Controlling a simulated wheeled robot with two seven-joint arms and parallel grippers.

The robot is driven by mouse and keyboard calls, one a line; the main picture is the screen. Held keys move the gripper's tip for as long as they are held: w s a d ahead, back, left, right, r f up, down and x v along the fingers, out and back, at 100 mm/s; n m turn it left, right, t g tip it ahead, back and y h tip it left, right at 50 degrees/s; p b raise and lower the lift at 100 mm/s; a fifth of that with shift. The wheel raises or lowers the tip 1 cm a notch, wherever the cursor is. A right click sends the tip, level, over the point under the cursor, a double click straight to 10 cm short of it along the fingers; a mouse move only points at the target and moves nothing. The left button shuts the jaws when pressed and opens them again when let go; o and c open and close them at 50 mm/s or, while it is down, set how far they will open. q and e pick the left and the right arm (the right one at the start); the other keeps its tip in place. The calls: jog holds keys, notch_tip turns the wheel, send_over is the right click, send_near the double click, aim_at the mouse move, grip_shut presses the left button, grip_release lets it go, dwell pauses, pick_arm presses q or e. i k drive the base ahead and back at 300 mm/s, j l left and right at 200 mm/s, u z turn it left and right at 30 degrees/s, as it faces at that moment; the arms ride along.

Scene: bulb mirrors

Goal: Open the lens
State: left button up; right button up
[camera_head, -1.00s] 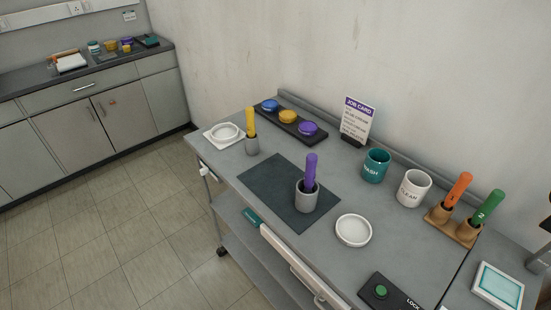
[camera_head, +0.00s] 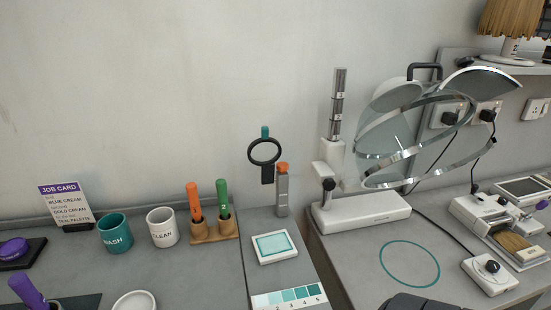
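A black ring with a teal tab on top (camera_head: 264,152), which may be the lens, stands upright near the wall in the head view. It is beside a grey post (camera_head: 282,193) with an orange knob; how the two join is hard to see. To the right, a white base (camera_head: 360,211) carries a column (camera_head: 337,115) and large round mirror-like plates with shiny metal rims (camera_head: 390,135). I cannot tell whether any of these counts as the lens. Neither of my grippers shows clearly. A dark rounded shape at the bottom edge is cut off.
A teal-screened tablet (camera_head: 274,247) and a numbered colour strip (camera_head: 290,298) lie before the post. Wash cup (camera_head: 115,235), clean cup (camera_head: 162,229) and a wooden holder (camera_head: 212,233) with orange and green handles stand left. A teal circle (camera_head: 409,264) marks bare counter; a cable runs beside it.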

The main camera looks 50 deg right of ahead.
aim_at(267, 168)
jog(key=z, duration=1.75)
